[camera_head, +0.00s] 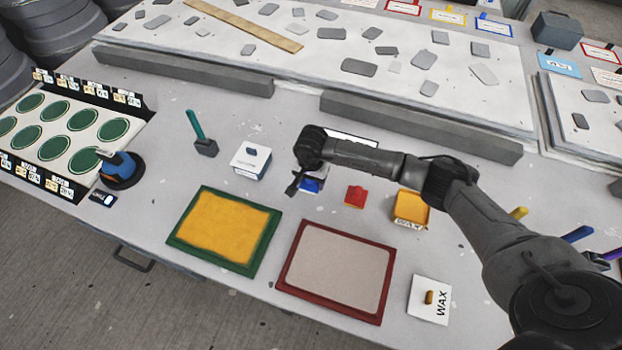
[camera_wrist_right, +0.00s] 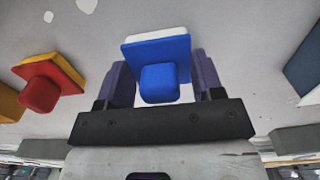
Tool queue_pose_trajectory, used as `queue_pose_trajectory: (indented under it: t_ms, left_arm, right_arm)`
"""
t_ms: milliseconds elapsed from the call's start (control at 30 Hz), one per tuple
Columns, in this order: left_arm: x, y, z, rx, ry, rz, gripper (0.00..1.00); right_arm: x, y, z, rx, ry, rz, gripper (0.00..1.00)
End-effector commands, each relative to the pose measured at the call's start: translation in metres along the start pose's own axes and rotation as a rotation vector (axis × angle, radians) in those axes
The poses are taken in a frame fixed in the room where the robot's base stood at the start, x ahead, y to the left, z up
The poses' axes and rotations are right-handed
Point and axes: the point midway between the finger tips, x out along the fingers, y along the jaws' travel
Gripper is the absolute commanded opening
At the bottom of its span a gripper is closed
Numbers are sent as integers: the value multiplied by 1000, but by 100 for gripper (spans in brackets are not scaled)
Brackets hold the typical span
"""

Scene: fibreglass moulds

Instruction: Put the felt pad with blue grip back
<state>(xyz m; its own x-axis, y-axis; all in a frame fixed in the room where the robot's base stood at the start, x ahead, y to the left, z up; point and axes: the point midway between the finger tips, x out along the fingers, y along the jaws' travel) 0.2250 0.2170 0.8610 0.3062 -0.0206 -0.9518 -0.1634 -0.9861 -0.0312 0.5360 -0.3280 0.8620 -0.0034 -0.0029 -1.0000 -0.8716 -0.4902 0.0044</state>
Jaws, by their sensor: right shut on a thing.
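The felt pad with blue grip (camera_head: 313,185) lies under my right gripper (camera_head: 297,182), near the middle of the table in the head view. In the right wrist view the pad's blue grip (camera_wrist_right: 160,82) is between the two fingers of my right gripper (camera_wrist_right: 162,85), which is shut on it. A blue plate with a white felt edge shows behind the grip. In the head view the gripper and wrist partly hide the pad. Whether it touches the table is hard to tell. My left gripper is not in view.
A red-gripped pad (camera_head: 355,196) and a yellow wax box (camera_head: 411,208) stand to the right. A green-framed yellow tray (camera_head: 224,231) and a red-framed tray (camera_head: 336,270) lie in front. A white box (camera_head: 251,160) and a green-handled tool (camera_head: 203,138) are left.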

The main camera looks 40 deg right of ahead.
Motion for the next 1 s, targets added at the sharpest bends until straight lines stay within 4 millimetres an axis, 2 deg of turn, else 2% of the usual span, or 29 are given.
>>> queue_pose_trajectory:
  t_ms: [367,400,667,1000]
  left_arm:
    - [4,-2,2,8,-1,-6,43]
    - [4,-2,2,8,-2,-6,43]
    - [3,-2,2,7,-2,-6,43]
    - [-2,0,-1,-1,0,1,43]
  right_arm:
    - [4,0,0,0,1,-3,42]
    - [5,0,0,0,1,-3,62]
    - [4,0,0,0,0,-2,86]
    - [-2,-1,0,0,0,-3,86]
